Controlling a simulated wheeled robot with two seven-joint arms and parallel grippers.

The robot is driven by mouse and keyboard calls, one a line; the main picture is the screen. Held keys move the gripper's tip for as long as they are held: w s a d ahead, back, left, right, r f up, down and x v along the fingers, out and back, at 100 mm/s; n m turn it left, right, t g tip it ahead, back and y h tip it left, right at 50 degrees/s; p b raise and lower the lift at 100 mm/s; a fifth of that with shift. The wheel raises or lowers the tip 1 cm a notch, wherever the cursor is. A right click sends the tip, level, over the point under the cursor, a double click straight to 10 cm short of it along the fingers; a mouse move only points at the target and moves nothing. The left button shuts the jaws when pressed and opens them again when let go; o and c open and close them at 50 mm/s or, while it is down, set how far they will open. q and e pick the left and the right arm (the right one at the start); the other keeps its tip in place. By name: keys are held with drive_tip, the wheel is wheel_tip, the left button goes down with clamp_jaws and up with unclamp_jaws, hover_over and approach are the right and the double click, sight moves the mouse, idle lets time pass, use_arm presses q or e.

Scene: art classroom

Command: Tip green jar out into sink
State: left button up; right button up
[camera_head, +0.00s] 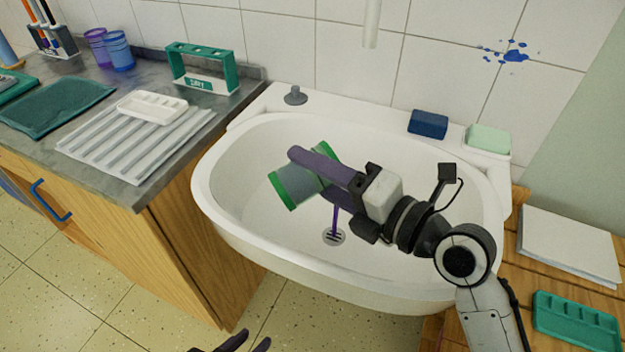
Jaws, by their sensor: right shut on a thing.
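The green jar (290,186) has green bands at its ends and a grey-blue middle. It lies tilted on its side over the white sink (225,165). My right gripper (308,172) is shut on the jar, with its purple fingers across it. A thin purple streak (336,215) runs down from below the gripper to the drain (334,237). My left gripper (245,343) shows only as dark fingertips at the bottom edge, apart from the sink, and looks empty. The jar's mouth is partly hidden by the fingers.
A blue sponge (428,124) and pale green soap (488,139) sit on the sink's back ledge. Left, the counter holds a ribbed drainer (135,145) and a green rack (203,70). A wooden surface with paper (568,245) is at right.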

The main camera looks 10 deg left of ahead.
drive_tip(key=shift+w+d+f+m+y+b, duration=0.15)
drive_tip(key=shift+f+m+y+b, duration=0.4)
drive_tip(key=shift+b, duration=0.6)
drive_tip(key=shift+d+m+b, duration=0.1)
drive_tip(key=shift+m+b, duration=0.55)
drive_tip(key=shift+b, duration=0.05)
drive_tip(key=shift+w+d+r+m+y+b, duration=0.1)
drive_tip(key=shift+d+r+m+y+b, duration=0.2)
drive_tip(key=shift+m+b, duration=0.4)
drive_tip(key=shift+w+r+m+t+b, duration=0.1)
drive_tip(key=shift+r+m+t+b, duration=0.2)
drive_tip(key=shift+m+t, duration=0.25)
drive_tip(key=shift+r, duration=0.1)
